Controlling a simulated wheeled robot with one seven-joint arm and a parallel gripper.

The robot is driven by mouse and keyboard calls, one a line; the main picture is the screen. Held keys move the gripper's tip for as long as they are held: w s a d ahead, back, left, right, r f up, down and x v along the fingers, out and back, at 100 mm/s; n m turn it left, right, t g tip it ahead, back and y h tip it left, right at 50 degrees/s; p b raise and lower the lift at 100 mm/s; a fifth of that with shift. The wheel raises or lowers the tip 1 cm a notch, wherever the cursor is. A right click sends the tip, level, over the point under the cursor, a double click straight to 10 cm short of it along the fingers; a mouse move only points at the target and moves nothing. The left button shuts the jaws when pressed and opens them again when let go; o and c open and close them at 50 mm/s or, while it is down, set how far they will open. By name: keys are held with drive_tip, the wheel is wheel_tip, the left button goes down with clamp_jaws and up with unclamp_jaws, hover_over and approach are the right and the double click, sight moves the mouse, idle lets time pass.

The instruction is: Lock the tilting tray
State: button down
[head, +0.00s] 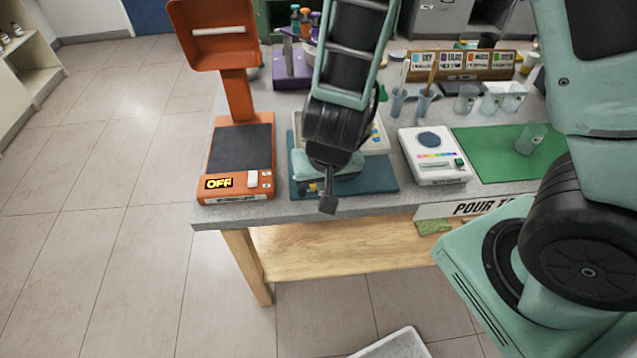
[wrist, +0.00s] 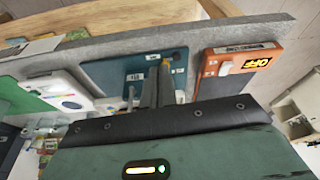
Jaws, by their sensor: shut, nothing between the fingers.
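A flat teal base (head: 378,178) lies at the front edge of the grey table, with a pale cream tray (head: 376,140) on it, mostly hidden behind my arm. I take these to be the tilting tray. In the wrist view the teal base (wrist: 118,75) shows behind my fingers, with small white marks and a small dark round spot near its table-edge side. No lock can be made out clearly. My gripper (head: 328,205) is shut and empty, pointing down over the front edge of the base. Its fingers (wrist: 162,75) also show in the wrist view; contact cannot be told.
An orange device (head: 240,150) reading OFF stands left of the base. A white device (head: 433,155) and a green mat (head: 495,150) with a cup are to the right. Cups and bottles stand behind. Floor is open at the left. A pale bin (head: 400,345) stands below in front.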

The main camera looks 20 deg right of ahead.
drive_tip(key=w+f, duration=0.2)
drive_tip(key=f, duration=0.1)
drive_tip(key=w+f+b, duration=0.1)
drive_tip(key=w+f, duration=0.1)
drive_tip(key=f, duration=0.1)
drive_tip(key=w+d+f+b, duration=0.1)
drive_tip(key=w+f, duration=0.1)
drive_tip(key=f, duration=0.1)
drive_tip(key=shift+d+f, duration=0.1)
drive_tip(key=shift+f, duration=0.2)
drive_tip(key=shift+w+d+f, duration=0.1)
drive_tip(key=shift+w+f, duration=0.05)
drive_tip(key=shift+w, duration=0.15)
